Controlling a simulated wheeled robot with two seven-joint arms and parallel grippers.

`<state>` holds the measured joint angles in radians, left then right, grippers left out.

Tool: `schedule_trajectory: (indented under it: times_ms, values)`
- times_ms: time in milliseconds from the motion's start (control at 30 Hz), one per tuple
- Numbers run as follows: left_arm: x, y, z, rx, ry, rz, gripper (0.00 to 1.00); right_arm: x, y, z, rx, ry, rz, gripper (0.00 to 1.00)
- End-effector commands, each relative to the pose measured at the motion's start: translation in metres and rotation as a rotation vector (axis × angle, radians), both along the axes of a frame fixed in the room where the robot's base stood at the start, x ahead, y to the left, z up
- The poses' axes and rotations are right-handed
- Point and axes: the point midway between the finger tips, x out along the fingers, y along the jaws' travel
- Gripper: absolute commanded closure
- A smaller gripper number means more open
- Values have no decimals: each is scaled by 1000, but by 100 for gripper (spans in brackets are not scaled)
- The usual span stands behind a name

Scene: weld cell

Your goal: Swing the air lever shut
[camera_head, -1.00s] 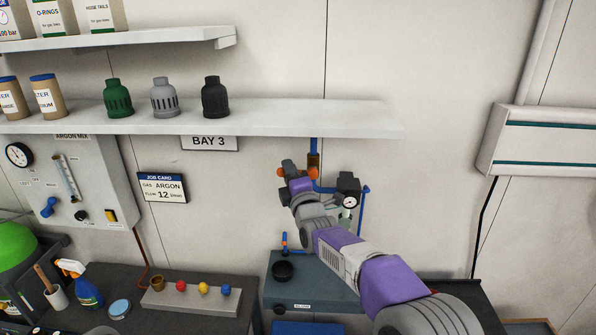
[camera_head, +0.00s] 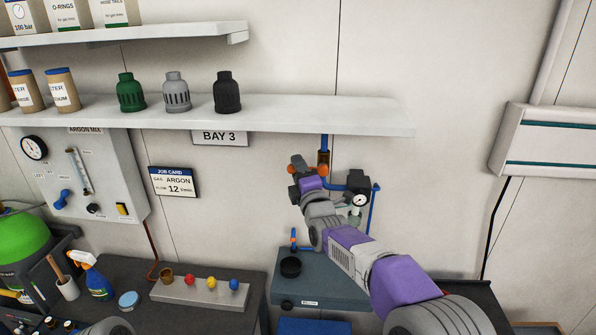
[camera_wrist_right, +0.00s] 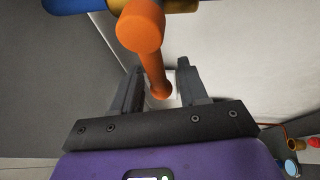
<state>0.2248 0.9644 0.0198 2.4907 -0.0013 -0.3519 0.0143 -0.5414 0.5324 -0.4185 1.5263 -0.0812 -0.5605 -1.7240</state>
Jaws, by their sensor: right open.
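The orange air lever (camera_head: 322,170) shows in the head view by a brass valve (camera_head: 323,157) on a blue pipe under the shelf. My right gripper (camera_head: 301,166) is up at the valve and hides part of it. In the right wrist view the lever (camera_wrist_right: 154,70) runs from a thick orange end down between the two dark fingers of my right gripper (camera_wrist_right: 157,78). The fingers are open, one on each side of it, with gaps showing. Whether either finger touches it is not clear. My left gripper is not in view.
A pressure gauge (camera_head: 359,201) sits on the blue piping just right of my right gripper. The long shelf (camera_head: 290,117) is close above. A grey-blue case (camera_head: 340,291) stands below my arm.

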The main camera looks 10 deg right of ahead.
Motion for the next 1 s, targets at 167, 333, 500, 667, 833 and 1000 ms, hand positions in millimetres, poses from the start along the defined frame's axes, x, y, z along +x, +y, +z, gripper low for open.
schedule_trajectory:
  times_ms: [167, 333, 500, 667, 833, 1000]
  values:
    - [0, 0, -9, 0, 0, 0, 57, -21, -3, -5, 2, 0, 2, 57]
    - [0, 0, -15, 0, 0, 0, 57, -46, -7, -9, 1, 1, 3, 57]
    - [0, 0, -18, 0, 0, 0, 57, -63, -10, -12, 1, 1, 3, 57]
    - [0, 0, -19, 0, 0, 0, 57, -69, -11, -13, -1, 1, 3, 57]
    - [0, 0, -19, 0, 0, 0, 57, -69, -11, -13, -2, 1, 3, 57]
    - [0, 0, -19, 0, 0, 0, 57, -68, -11, -20, 7, 17, 5, 57]
